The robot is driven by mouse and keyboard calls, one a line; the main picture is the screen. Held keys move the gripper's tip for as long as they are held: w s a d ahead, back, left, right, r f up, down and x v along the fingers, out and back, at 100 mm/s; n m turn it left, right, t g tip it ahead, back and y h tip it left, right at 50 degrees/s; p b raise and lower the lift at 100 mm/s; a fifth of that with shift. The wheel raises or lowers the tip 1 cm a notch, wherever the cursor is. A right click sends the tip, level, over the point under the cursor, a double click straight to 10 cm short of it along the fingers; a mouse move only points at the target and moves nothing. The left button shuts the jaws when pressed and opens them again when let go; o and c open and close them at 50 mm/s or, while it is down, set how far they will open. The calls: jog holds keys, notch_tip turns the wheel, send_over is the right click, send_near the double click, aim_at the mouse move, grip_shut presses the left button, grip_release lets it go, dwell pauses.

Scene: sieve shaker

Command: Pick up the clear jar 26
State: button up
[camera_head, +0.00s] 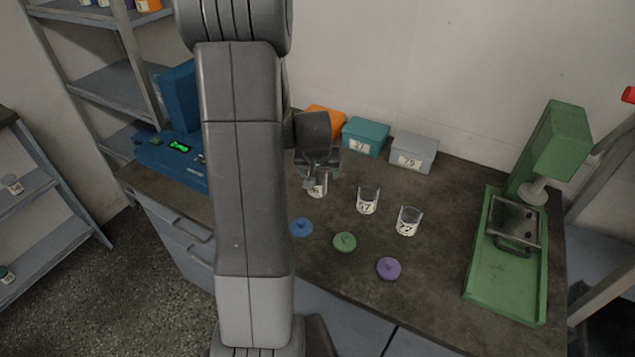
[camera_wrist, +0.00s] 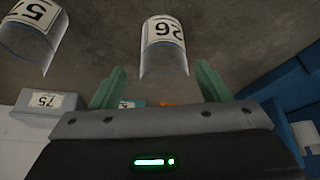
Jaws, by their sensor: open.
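The clear jar 26 (camera_wrist: 163,50), with a white number label, is upper middle in the wrist view. In the head view the jar (camera_head: 318,191) stands on the dark bench, its upper part hidden by my gripper (camera_head: 317,172). In the wrist view my gripper (camera_wrist: 160,77) is open, with one green finger towards each side of the jar. The jar shows between and just beyond the fingertips. I cannot tell whether either finger touches it.
Two more clear labelled jars (camera_head: 367,200) (camera_head: 408,221) stand right of jar 26. Blue (camera_head: 301,227), green (camera_head: 344,242) and purple (camera_head: 388,268) lids lie in front. Orange, teal (camera_head: 366,137) and grey (camera_head: 414,152) boxes stand behind. A green press (camera_head: 507,262) is at right.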

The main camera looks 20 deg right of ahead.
jog(key=shift+a+x, duration=0.15)
jog(key=shift+x, duration=1.1)
jog(key=shift+a+x, duration=0.1)
jog(key=shift+x, duration=1.2)
jog(key=c, duration=1.1)
